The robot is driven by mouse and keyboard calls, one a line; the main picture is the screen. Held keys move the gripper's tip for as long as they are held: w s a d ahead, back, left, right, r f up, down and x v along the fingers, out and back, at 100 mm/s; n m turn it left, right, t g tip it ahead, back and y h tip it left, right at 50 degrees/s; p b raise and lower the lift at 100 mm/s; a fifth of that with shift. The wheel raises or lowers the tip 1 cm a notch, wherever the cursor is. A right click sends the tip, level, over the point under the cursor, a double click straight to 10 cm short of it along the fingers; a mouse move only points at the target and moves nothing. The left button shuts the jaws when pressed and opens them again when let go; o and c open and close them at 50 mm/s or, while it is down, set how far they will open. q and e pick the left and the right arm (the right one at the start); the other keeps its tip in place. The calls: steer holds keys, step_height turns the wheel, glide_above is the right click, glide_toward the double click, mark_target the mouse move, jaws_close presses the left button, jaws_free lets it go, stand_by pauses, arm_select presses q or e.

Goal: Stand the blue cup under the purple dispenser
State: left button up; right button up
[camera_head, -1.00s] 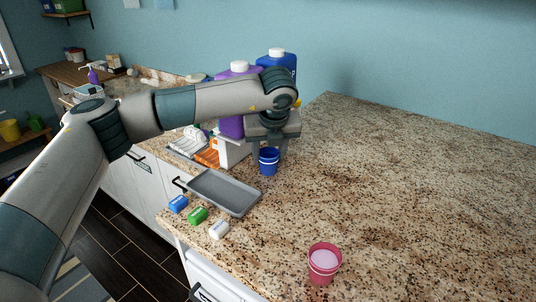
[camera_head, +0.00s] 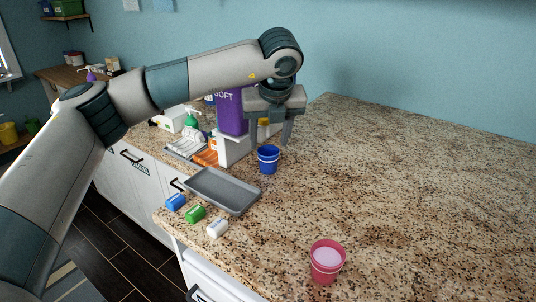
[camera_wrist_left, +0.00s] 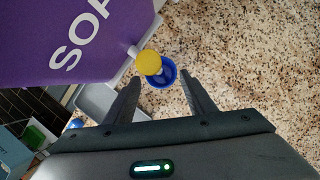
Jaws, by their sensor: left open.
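The blue cup (camera_head: 268,160) stands upright on the granite counter, at the front of the dispenser stand. It also shows in the left wrist view (camera_wrist_left: 160,82), partly beneath a yellow spout cap (camera_wrist_left: 149,62). The purple dispenser (camera_head: 229,113) rests on a white stand and is partly hidden by my arm; its purple side with white lettering fills the upper left of the left wrist view (camera_wrist_left: 70,40). My right gripper is out of view.
A grey tray (camera_head: 222,190) lies left of the cup. Blue, green and white small blocks (camera_head: 195,214) lie along the counter's front edge. A pink cup (camera_head: 326,261) with pale contents stands near the front. The right counter (camera_head: 420,180) is clear.

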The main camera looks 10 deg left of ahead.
arm_select(q)
steer(key=b+v, duration=0.1)
steer(key=v, duration=0.4)
steer(key=shift+s+r+b, duration=0.15)
steer(key=shift+r+b, duration=0.2)
steer(key=shift+b, duration=0.05)
